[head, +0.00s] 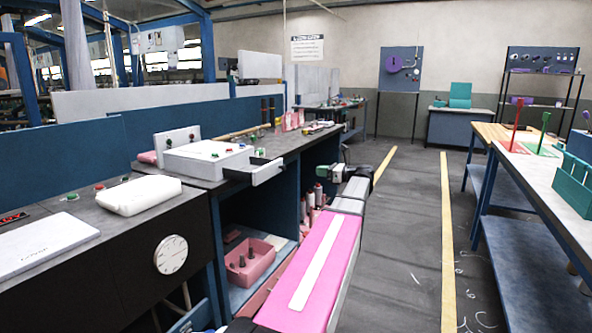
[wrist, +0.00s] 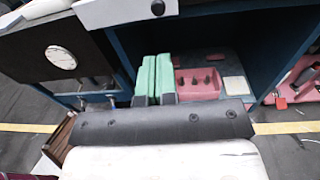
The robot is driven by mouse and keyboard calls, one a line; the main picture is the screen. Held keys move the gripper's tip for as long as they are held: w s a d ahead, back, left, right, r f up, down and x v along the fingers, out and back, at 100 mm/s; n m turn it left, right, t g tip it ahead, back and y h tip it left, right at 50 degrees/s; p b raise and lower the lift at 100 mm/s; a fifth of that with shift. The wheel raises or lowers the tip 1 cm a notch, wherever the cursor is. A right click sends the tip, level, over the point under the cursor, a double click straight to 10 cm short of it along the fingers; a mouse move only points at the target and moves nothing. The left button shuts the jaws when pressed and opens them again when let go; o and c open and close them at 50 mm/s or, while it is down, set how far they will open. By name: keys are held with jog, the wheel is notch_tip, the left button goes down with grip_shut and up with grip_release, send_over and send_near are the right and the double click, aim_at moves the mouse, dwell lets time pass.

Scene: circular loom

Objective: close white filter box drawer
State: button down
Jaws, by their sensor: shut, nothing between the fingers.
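The white filter box (head: 208,159) sits on the dark bench top in the head view. Its drawer (head: 268,173) is pulled out toward the right, past the bench edge, with the dark inside showing between box and front.
Under the bench stands a pink tray (head: 250,264) with dark pegs, and pink spools (head: 317,195). A white case (head: 138,195) lies on the nearer bench at left. The aisle floor (head: 410,220) right of my arm is clear; another table (head: 530,160) stands beyond.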

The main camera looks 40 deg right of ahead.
aim_at(260, 162)
jog(key=x, duration=1.3)
jog(key=shift+w, duration=0.25)
jog(key=x, duration=1)
jog(key=d+x, duration=0.1)
jog(key=x, duration=0.5)
jog(key=shift+w+a+r, duration=0.1)
jog(key=shift+w+r, duration=0.25)
jog(key=shift+w, duration=0.1)
jog(key=shift+s, duration=0.25)
jog(key=v, duration=1.4)
jog(key=shift+s+f, duration=0.1)
